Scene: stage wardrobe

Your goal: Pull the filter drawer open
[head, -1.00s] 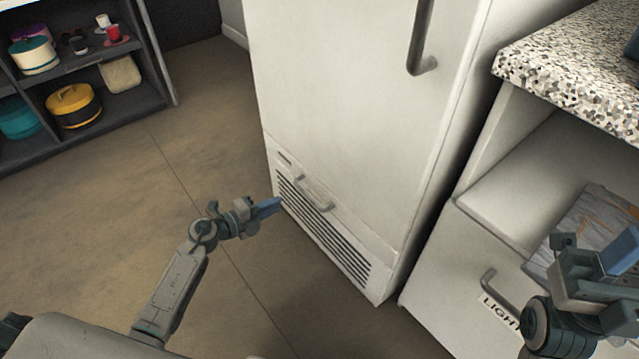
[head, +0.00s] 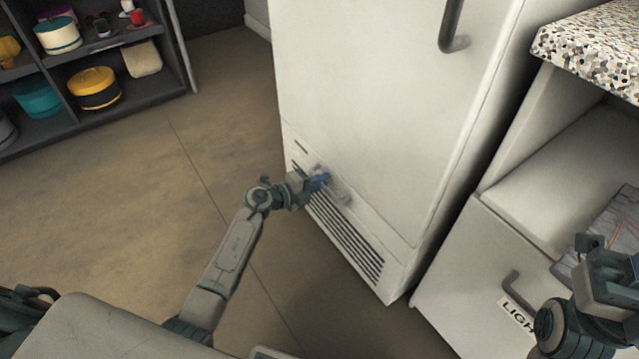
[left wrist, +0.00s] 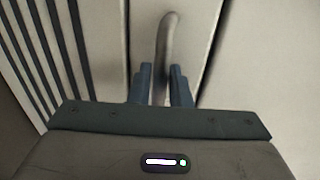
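The filter drawer is the low vented panel (head: 345,235) at the foot of the white fridge, with dark slats, and it looks closed. Its grey bar handle (head: 338,190) also shows in the left wrist view (left wrist: 167,38), upright in the picture. My left gripper (head: 320,180) is at the handle and partly hides it in the head view. In the left wrist view its two blue fingers (left wrist: 161,82) stand on either side of the bar, with a narrow gap around it. My right gripper is at the lower right, its fingers cut off by the edge.
The tall fridge door (head: 370,100) with its own dark handle (head: 452,30) rises above the drawer. A white cabinet with a labelled front (head: 480,285) and a speckled worktop (head: 595,55) stand to the right. Shelves (head: 125,105) stand back left. The floor before the drawer is clear.

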